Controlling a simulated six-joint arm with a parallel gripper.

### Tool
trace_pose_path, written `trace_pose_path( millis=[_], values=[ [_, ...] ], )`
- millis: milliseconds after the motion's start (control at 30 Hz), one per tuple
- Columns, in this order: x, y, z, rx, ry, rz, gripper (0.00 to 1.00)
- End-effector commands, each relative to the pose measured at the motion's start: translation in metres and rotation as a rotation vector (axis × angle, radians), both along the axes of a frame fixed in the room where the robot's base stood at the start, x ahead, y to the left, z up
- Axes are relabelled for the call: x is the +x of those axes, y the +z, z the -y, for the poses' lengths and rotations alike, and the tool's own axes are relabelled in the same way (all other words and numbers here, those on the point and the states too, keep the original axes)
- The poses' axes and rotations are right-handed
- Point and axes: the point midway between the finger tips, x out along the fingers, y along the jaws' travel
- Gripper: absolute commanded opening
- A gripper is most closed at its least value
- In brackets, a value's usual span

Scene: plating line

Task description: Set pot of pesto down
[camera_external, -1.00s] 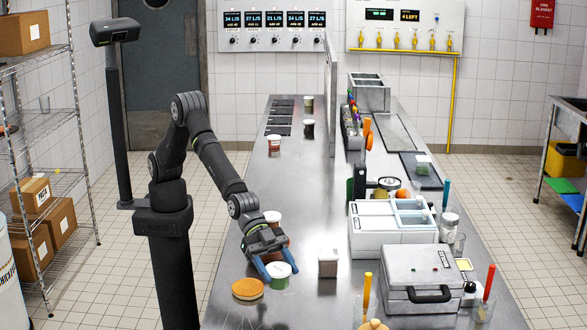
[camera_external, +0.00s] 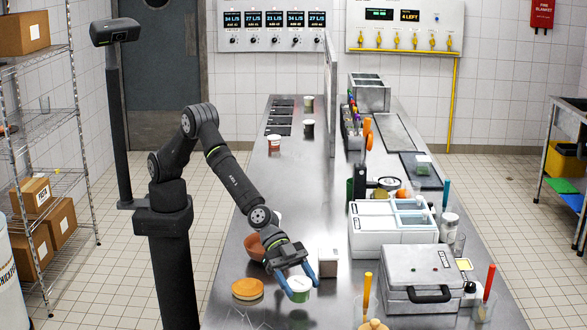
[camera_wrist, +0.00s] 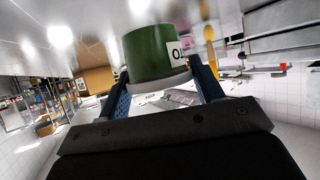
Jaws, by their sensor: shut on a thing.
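The pot of pesto (camera_external: 299,291) is a small green tub with a white lid. My gripper (camera_external: 299,283) is shut on it, with one blue finger on each side, over the near left part of the steel counter (camera_external: 330,306). In the wrist view the green pot (camera_wrist: 153,52) sits between the blue fingers (camera_wrist: 162,88), with part of a white label showing. A darker patch shows on the counter below the pot, apart from it, so it looks held a little above the surface.
An orange-tan round item (camera_external: 247,289) lies left of the pot. A grey metal case (camera_external: 421,276) and an upright yellow-handled tool (camera_external: 367,292) are to the right. Counter in front is clear.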

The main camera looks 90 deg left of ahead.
Motion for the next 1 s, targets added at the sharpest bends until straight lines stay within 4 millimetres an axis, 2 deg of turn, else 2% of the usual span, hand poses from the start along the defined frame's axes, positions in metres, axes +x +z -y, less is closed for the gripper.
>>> trace_pose_path(
  millis=[67, 400, 933, 967, 1000],
  values=[
    [0.000, -0.008, 0.000, 0.001, 0.003, -0.002, 0.32],
    [0.000, -0.023, 0.000, 0.000, 0.000, -0.001, 0.32],
    [0.000, -0.028, 0.000, 0.001, 0.001, -0.001, 0.32],
    [0.000, -0.028, 0.000, 0.001, 0.001, 0.000, 0.65],
    [0.000, -0.028, 0.000, 0.001, 0.001, 0.000, 0.72]
  ],
)
